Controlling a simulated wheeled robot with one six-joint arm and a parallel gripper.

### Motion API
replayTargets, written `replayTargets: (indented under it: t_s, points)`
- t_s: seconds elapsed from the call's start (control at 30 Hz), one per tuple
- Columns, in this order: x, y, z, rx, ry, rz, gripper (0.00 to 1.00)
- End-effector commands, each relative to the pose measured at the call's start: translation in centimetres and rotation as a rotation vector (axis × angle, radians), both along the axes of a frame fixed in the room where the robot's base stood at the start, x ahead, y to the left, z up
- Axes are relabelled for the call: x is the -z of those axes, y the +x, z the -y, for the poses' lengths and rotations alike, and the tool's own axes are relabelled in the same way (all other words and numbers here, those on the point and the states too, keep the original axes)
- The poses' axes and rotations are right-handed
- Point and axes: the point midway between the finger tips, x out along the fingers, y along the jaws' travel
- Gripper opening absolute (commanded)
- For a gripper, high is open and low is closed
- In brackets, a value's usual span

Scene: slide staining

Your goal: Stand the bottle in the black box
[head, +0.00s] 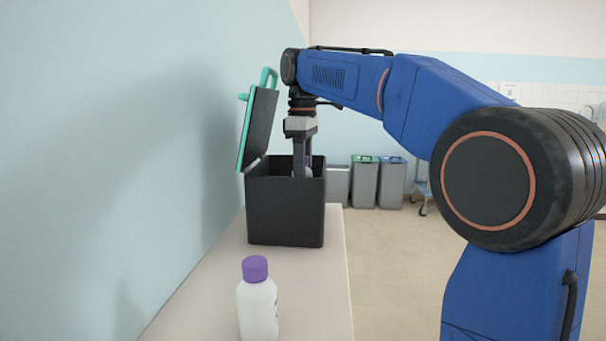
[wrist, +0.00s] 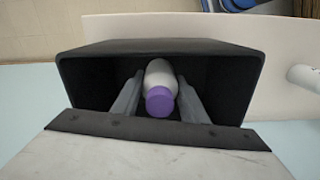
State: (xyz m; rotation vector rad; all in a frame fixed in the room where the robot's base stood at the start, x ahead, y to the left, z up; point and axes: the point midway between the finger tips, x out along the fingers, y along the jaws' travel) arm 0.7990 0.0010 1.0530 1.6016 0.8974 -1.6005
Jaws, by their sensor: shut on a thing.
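The black box (head: 285,218) stands on the bench with its teal-edged lid (head: 258,128) swung up on the left. My gripper (head: 302,165) reaches down into the box's open top. In the wrist view my gripper (wrist: 158,98) has its two fingers on either side of a white bottle with a purple cap (wrist: 159,99), shut on it. The bottle is inside the opening of the black box (wrist: 90,70), cap toward the camera.
A second white bottle with a purple cap (head: 257,300) stands on the bench (head: 320,275) in front of the box. A wall (head: 120,130) runs close along the left. Grey bins (head: 365,185) stand on the floor beyond.

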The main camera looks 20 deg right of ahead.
Motion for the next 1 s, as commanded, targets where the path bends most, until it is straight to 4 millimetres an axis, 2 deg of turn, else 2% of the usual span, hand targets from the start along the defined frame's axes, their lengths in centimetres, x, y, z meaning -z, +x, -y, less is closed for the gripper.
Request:
replayTargets:
  t_s: [0.1, 0.13, 0.2, 0.57, 0.67, 1.0]
  points:
    - [0.0, 0.0, 0.0, 0.0, 0.0, 0.0, 0.14]
    - [0.1, 0.0, 0.0, 0.0, 0.0, 0.0, 0.46]
    - [0.1, 0.0, 0.0, 0.0, 0.0, 0.0, 0.58]
    - [-0.4, 0.0, 0.0, 0.0, 0.0, 0.0, 0.58]
    - [-1.4, 0.0, 0.0, 0.0, 0.0, 0.001, 0.58]
    - [-6.8, 0.1, 0.0, 0.0, 0.0, 0.001, 0.58]
